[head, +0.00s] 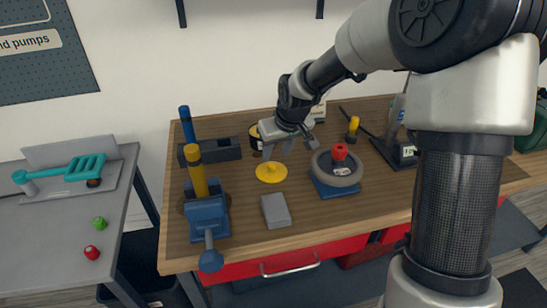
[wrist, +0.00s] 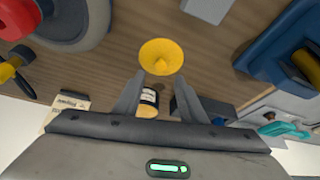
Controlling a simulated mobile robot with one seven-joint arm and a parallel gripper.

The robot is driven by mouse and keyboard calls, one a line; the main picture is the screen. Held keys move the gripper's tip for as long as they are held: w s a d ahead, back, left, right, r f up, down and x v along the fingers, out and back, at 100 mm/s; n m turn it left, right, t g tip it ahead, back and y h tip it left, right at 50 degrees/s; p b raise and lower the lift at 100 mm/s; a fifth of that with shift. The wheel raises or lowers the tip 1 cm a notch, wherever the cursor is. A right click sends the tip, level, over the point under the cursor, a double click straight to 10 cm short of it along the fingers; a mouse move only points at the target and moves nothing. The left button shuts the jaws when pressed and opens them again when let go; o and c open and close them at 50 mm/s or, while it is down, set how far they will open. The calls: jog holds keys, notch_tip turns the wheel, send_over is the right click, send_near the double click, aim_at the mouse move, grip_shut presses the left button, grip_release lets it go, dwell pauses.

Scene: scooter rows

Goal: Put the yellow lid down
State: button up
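The yellow lid (head: 271,173) is a round disc with a small knob on top. It lies flat on the wooden bench top, knob up. In the wrist view the lid (wrist: 161,54) is just beyond my fingertips, apart from them. My gripper (head: 277,150) is above the lid and points down at it. In the wrist view my gripper (wrist: 160,88) has its two fingers spread with no object held between them. A small jar with a dark label (wrist: 148,101) stands behind the lid; in the head view the jar (head: 255,136) is partly hidden by my gripper.
A blue vise (head: 206,217) with a yellow cylinder stands left of the lid. A grey block (head: 276,211) lies in front. A wheel (head: 320,170) with a red knob on a blue base stands right. A dark holder (head: 224,149) is behind left. Bare wood surrounds the lid.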

jog(key=shift+p+v, duration=0.3)
jog(key=shift+v, duration=2.5)
jog(key=s+d+r+m+t+h+p, duration=0.1)
jog(key=s+d+r+p, duration=0.2)
jog(key=s+d+r, duration=0.35)
jog(key=s+d+r+m+h+p, duration=0.15)
jog(key=s+d+r, duration=0.25)
jog(key=s+r, duration=0.6)
jog(key=s+r+m+p, duration=0.2)
jog(key=s+r+p, duration=0.2)
jog(key=s, duration=0.7)
jog(key=shift+s+a+r+y+p, duration=0.25)
jog(key=shift+r+y+p, duration=0.15)
jog(key=shift+p, duration=0.25)
